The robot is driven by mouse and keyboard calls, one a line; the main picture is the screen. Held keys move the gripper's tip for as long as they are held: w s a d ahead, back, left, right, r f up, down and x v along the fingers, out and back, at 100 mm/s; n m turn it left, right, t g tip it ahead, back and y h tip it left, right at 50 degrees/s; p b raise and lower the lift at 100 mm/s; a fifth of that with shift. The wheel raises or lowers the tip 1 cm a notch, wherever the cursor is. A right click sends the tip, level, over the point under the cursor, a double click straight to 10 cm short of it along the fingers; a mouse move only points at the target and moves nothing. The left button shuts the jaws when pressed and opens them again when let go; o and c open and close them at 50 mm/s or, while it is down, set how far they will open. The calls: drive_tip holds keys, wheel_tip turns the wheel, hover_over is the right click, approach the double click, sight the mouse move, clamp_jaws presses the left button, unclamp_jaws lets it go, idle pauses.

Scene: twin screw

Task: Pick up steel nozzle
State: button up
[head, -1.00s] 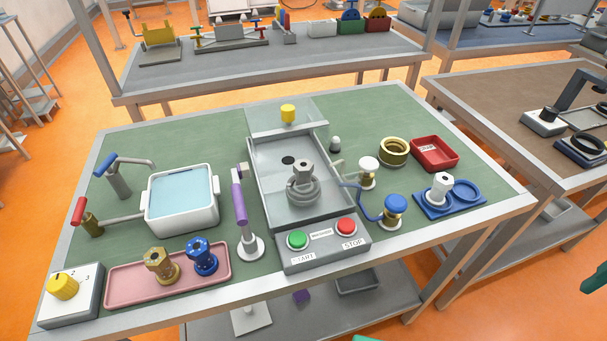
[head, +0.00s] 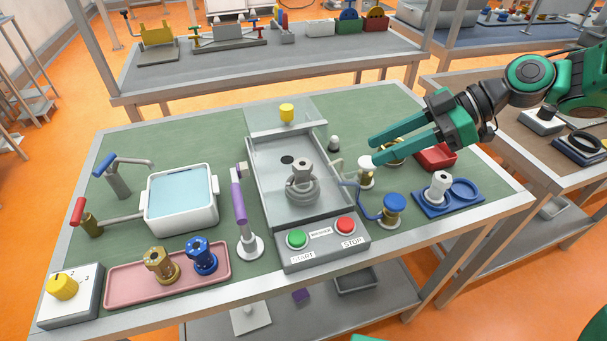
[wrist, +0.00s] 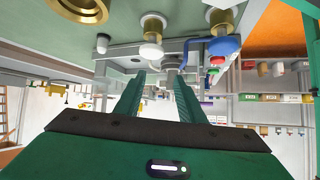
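My gripper (head: 372,151) is open and empty. It reaches in from the right, with its fingers pointing left, above the white-topped brass valve (head: 366,166) and apart from the nozzle. In the wrist view the two green fingers (wrist: 158,85) are spread. A grey round part (wrist: 172,60) shows beyond them, but I cannot tell if it is the nozzle.
A white-grey nozzle (head: 439,185) stands in a blue tray (head: 463,205) at the right. A blue-capped valve (head: 394,204), brass ring and red bin (head: 437,157) lie near my arm. A purple-handled lever (head: 239,205) and pink tray (head: 124,290) with brass and blue nozzles are left.

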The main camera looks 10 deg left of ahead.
sight(312, 163)
drive_tip(key=shift+s+a+f+n+g+y, duration=0.15)
drive_tip(key=shift+s+a+f+n+g, duration=0.25)
drive_tip(key=shift+s+a, duration=1.25)
drive_tip(key=shift+s+a+f+n+g+y, duration=0.25)
drive_tip(key=shift+s+a+f+n, duration=0.2)
drive_tip(key=shift+a, duration=2.25)
drive_tip(key=shift+s+a+f+n+g+y, duration=0.1)
drive_tip(key=shift+s+a+f+n+g, duration=0.3)
drive_tip(key=shift+s+a, duration=1.25)
drive_tip(key=shift+w+a, duration=0.55)
clamp_jaws()
